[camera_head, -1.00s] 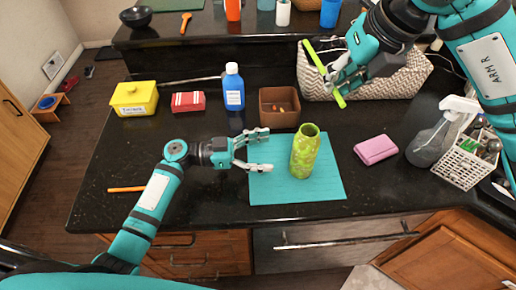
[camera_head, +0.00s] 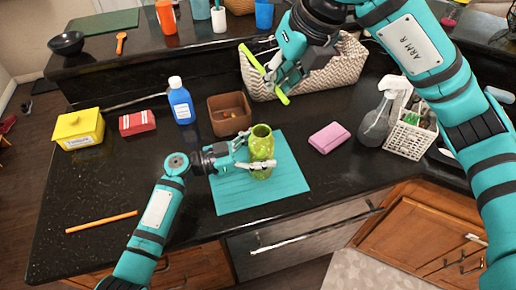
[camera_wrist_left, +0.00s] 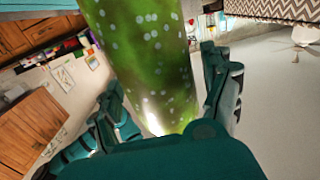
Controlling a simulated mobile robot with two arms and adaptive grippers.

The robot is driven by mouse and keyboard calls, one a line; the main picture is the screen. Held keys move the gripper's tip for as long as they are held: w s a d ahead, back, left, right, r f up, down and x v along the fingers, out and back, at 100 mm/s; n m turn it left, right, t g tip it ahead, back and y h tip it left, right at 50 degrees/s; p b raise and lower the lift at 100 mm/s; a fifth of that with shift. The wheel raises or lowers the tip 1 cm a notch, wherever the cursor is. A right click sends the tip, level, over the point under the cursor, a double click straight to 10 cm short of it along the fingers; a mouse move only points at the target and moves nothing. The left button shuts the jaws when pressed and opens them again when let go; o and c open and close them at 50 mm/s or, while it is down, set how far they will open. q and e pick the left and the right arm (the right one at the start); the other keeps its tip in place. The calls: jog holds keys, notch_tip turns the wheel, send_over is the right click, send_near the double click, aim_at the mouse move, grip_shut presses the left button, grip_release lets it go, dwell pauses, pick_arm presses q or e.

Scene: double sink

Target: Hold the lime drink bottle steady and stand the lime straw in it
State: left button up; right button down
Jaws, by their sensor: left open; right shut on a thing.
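The lime drink bottle (camera_head: 262,145) stands upright on the teal mat (camera_head: 285,190). My left gripper (camera_head: 258,152) is open, with its fingers on either side of the bottle. The left wrist view shows the bottle (camera_wrist_left: 145,55) between the two open fingers (camera_wrist_left: 165,105); I cannot tell whether they touch it. My right gripper (camera_head: 280,82) is shut on the lime straw (camera_head: 258,68) and holds it tilted, above and behind the bottle, in front of the woven basket. The bottle's mouth is free of the straw.
A brown box (camera_head: 222,103) stands behind the mat, with a blue bottle (camera_head: 181,104) to its left. A pink sponge (camera_head: 329,137) lies right of the mat. A spray bottle (camera_head: 377,120) and white basket (camera_head: 413,130) stand farther right. An orange straw (camera_head: 101,221) lies at front left.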

pick_arm(q)
jog(key=c, duration=1.3)
pick_arm(e)
notch_tip(320, 180, down, 13)
dwell(0.8)
jog(key=c, duration=1.3)
grip_release()
jog(key=shift+r, duration=0.1)
jog(key=v, duration=1.2)
